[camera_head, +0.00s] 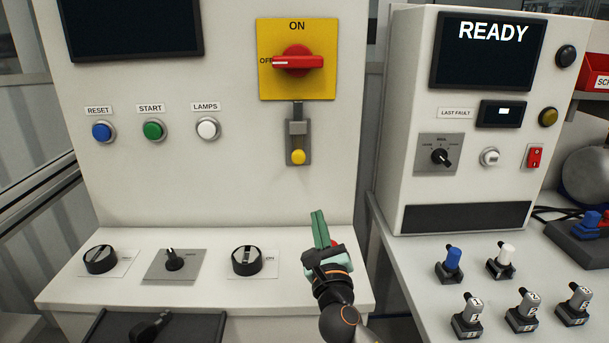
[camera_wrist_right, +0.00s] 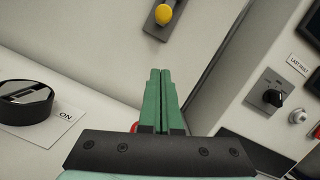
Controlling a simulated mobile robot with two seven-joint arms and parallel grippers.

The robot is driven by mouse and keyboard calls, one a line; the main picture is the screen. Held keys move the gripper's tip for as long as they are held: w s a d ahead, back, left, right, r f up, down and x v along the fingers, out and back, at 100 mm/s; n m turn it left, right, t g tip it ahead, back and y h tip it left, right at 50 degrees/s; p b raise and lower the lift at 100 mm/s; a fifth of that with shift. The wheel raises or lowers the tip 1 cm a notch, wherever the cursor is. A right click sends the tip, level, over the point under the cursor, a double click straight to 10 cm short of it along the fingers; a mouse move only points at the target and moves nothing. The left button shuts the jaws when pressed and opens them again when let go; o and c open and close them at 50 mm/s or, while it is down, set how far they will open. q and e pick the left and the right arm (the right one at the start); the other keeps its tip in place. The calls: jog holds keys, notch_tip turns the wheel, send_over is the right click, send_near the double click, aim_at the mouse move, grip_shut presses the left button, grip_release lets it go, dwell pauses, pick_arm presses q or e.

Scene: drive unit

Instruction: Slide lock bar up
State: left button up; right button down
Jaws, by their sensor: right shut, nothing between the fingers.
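The lock bar (camera_head: 298,128) is a grey slide with a yellow knob (camera_head: 298,157) at its lower end, in a dark grey track under the yellow switch plate (camera_head: 328,85). The red rotary handle (camera_head: 297,61) on the plate lies level, pointing at OFF. In the right wrist view the yellow knob (camera_wrist_right: 163,14) shows at the top edge. My right gripper (camera_head: 318,215) has green fingers, shut with nothing between them. It is below and slightly right of the knob, apart from it. The fingers also show in the wrist view (camera_wrist_right: 160,75). My left gripper is not in view.
Rotary knobs (camera_head: 101,259) sit on the ledge below the panel. A red part (camera_head: 335,243) shows partly behind my right gripper. A white cabinet reading READY (camera_head: 493,33) stands at right, with several small knobbed parts (camera_head: 452,261) on the table before it.

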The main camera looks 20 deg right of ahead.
pick_arm(q)
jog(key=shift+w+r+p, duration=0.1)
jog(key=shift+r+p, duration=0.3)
jog(key=shift+p, duration=0.05)
pick_arm(e)
jog(key=w+r, duration=0.6)
jog(key=w, duration=0.4)
jog(key=shift+d, duration=0.15)
